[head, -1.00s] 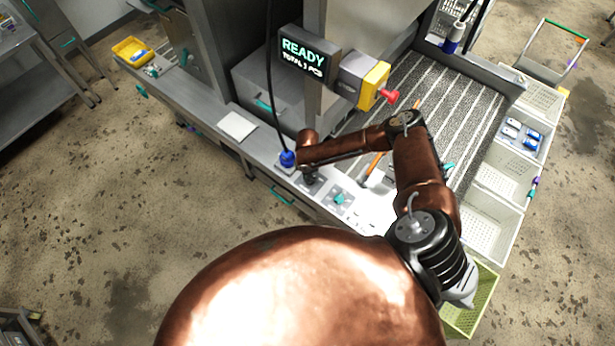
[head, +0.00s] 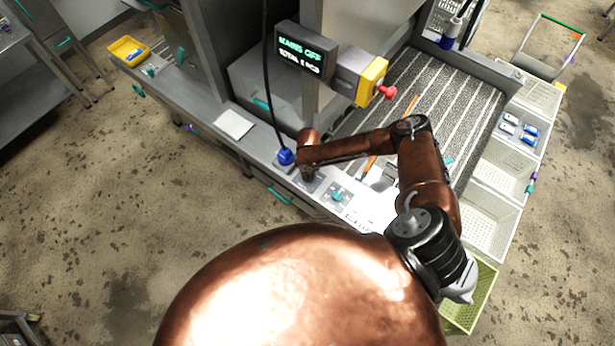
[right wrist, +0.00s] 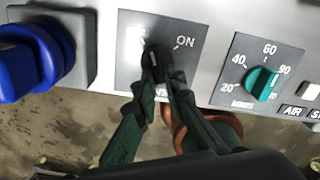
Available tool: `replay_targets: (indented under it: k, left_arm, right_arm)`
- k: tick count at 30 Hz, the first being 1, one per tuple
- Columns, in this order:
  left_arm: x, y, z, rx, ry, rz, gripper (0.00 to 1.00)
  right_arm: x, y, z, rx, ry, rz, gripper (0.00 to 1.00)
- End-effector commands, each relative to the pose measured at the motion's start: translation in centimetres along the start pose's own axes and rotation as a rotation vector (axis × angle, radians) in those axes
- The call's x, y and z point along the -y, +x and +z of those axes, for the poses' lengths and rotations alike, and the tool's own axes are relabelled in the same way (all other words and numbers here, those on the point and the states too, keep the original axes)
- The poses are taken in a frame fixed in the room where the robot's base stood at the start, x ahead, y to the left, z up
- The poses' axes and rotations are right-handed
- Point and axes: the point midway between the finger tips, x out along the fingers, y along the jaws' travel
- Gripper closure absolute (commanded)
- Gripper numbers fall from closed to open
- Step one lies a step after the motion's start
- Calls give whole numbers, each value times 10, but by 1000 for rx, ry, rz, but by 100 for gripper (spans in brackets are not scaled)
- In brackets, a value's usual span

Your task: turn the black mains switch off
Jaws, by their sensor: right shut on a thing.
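The black mains switch (right wrist: 152,55) sits on a grey plate in the right wrist view, with "ON" printed to its upper right. Its knob points roughly up, away from "ON"; the label at the upper left is partly hidden. My right gripper (right wrist: 160,80) is shut on the knob, its two fingers on either side. In the head view my right gripper (head: 309,177) is at the panel, and the switch is mostly hidden under it. My left gripper is not in view.
A blue plug (head: 286,157) on a black cable is just left of the switch; it is large in the wrist view (right wrist: 30,60). A teal dial (right wrist: 262,84) is to the right. A red button (head: 387,92) on a yellow box is above the panel.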

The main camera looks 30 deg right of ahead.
Motion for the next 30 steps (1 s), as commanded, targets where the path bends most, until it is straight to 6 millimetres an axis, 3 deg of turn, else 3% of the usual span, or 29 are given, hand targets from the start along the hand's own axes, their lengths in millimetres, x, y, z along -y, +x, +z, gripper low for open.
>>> replay_targets:
  k: [12,30]
  left_arm:
    - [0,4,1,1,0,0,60]
    - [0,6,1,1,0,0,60]
  right_arm:
    - [5,1,1,0,-277,-1,100]
    - [6,1,1,0,-362,-1,100]
